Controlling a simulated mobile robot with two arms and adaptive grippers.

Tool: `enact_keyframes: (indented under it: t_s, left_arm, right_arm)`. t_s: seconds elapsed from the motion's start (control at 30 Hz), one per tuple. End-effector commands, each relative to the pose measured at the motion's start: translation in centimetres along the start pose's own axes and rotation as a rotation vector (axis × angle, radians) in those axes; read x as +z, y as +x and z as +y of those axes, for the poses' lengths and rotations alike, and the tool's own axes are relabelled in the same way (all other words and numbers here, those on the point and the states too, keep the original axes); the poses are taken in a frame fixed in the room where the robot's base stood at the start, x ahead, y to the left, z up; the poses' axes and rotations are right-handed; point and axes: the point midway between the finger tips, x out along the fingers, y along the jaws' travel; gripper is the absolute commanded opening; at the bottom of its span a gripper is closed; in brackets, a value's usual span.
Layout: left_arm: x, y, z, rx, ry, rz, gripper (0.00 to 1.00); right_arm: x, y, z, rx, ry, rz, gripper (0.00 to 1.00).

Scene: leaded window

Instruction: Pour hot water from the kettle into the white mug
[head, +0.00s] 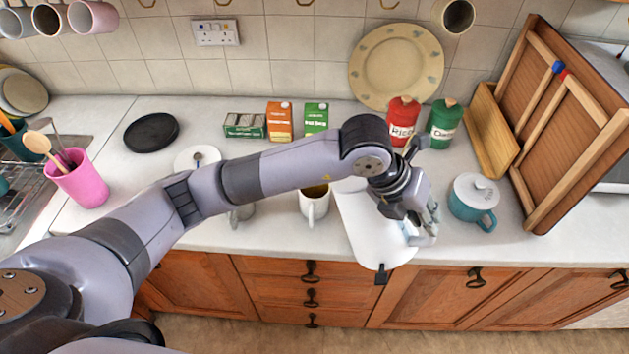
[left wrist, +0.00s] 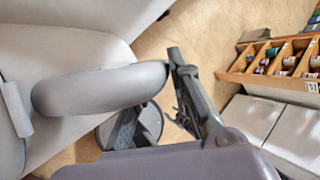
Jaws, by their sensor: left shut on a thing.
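The white kettle (head: 372,232) is at the middle right of the head view, above the counter's front edge. Part of it is hidden behind my arm and gripper. My left gripper (head: 423,228) is shut on the kettle's handle, on its right side. In the left wrist view the pale kettle body and handle (left wrist: 100,88) fill the left, with a gripper finger beside the handle. My right gripper is not in view.
A teal lidded mug (head: 473,200) stands right of my gripper. Another mug (head: 242,213) is partly hidden under my arm. A round white base (head: 197,158), cartons (head: 279,121), a red jar (head: 402,122) and a green jar (head: 444,124) stand behind. A wooden rack (head: 570,125) is at right.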

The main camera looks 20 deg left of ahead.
Motion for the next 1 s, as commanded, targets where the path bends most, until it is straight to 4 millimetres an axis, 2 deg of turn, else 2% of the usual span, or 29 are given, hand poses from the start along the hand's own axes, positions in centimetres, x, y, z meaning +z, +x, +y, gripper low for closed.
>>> enact_keyframes:
  t_s: [0.27, 0.67, 1.0]
  left_arm:
    - [1.0, -1.8, 0.9, -0.11, -0.041, -0.005, 0.0]
    - [1.8, -3.3, 2.0, -0.275, -0.104, 0.002, 0.0]
    - [2.2, -4.2, 3.1, -0.406, -0.156, 0.012, 0.0]
  right_arm:
    - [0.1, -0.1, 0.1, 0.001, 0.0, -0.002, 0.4]
    - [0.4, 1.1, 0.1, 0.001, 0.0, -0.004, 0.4]
    - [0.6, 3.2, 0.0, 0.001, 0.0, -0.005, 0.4]
